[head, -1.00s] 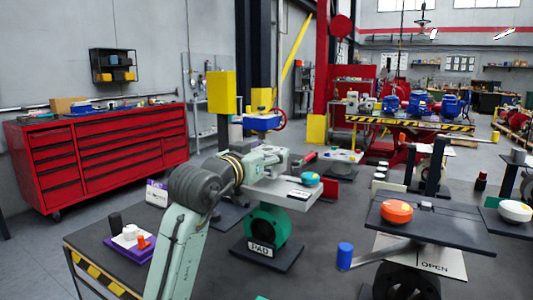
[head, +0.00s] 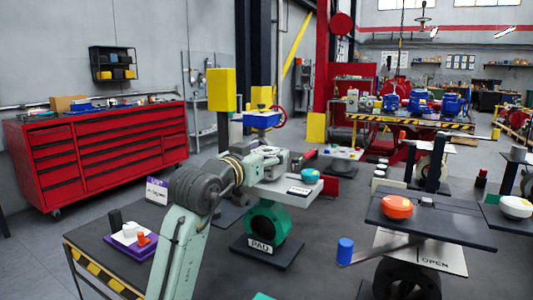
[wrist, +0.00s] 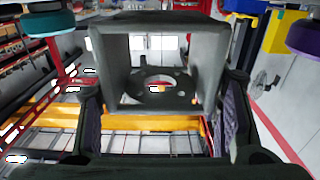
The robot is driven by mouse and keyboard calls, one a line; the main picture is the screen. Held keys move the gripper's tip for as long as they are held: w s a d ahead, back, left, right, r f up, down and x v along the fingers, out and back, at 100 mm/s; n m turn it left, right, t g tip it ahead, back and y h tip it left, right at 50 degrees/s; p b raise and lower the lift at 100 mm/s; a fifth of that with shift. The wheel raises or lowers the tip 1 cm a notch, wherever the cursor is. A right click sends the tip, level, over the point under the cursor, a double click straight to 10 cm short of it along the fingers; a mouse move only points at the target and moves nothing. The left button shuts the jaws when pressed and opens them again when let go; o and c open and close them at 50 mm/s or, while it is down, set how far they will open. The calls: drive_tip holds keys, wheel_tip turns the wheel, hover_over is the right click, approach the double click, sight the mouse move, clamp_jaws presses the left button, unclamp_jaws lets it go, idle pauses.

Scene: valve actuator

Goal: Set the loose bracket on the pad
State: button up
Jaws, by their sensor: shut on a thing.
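In the wrist view, the loose bracket (wrist: 160,88) is a dark grey, box-like frame with a round hole and small holes in its plate. My gripper (wrist: 162,125) is shut on it, one dark finger at each side. In the head view, a green valve (head: 268,222) with a PAD sign (head: 259,246) stands on a dark base. Above it is a pale plate (head: 275,192) with a teal knob (head: 311,175) and a small label. My arm reaches over this plate from the left. My gripper and the bracket cannot be made out clearly in the head view.
A dark plate with an orange knob (head: 397,207) and an OPEN sign (head: 435,264) stand at the right. A blue cylinder (head: 345,250) stands between the stations. A purple tray (head: 135,245) sits at the front left. A yellow box on a post (head: 221,90) rises behind my arm.

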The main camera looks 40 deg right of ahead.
drive_tip(key=shift+f+b, duration=0.3)
drive_tip(key=shift+f, duration=0.15)
drive_tip(key=o, duration=1.4)
drive_tip(key=shift+o, duration=1.4)
drive_tip(key=v, duration=1.2)
drive_tip(key=shift+s, duration=0.1)
